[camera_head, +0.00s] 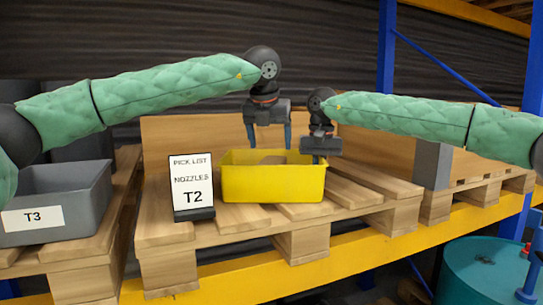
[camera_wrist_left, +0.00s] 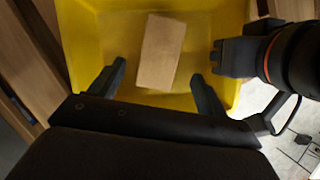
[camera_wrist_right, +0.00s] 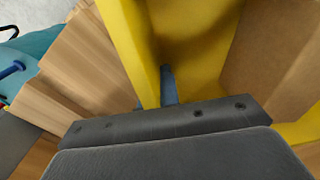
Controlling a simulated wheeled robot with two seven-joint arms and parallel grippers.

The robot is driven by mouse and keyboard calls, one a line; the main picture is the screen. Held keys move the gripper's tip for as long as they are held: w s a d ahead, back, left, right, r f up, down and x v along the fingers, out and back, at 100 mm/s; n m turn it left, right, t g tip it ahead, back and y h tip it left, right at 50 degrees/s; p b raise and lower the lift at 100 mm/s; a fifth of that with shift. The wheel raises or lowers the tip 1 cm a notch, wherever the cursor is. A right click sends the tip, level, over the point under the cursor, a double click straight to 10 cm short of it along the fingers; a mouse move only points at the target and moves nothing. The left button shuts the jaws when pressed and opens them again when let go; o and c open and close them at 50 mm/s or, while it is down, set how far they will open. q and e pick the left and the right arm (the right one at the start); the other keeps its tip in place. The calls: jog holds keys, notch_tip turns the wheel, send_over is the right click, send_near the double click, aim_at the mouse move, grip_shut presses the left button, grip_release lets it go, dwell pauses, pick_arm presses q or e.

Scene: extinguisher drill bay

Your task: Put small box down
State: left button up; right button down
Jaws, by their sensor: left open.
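My left gripper (camera_head: 268,143) is over the bin, open and empty. In the left wrist view its two fingers (camera_wrist_left: 160,88) are spread, with the box between and beyond them, apart from it. My right gripper (camera_head: 318,160) is at the bin's right wall.
The bin stands on a wooden pallet (camera_head: 160,228) behind a pick list sign (camera_head: 192,185) reading T2. A grey T3 bin (camera_head: 60,195) stands left. A grey block (camera_head: 433,165) is at right, and a teal drum (camera_head: 485,270) is lower right. Brown panels rise behind the bin.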

pick_arm(q)
jog(key=shift+v, duration=1.95)
pick_arm(e)
jog(key=c, duration=1.6)
grip_release()
jog(key=shift+o, duration=0.2)
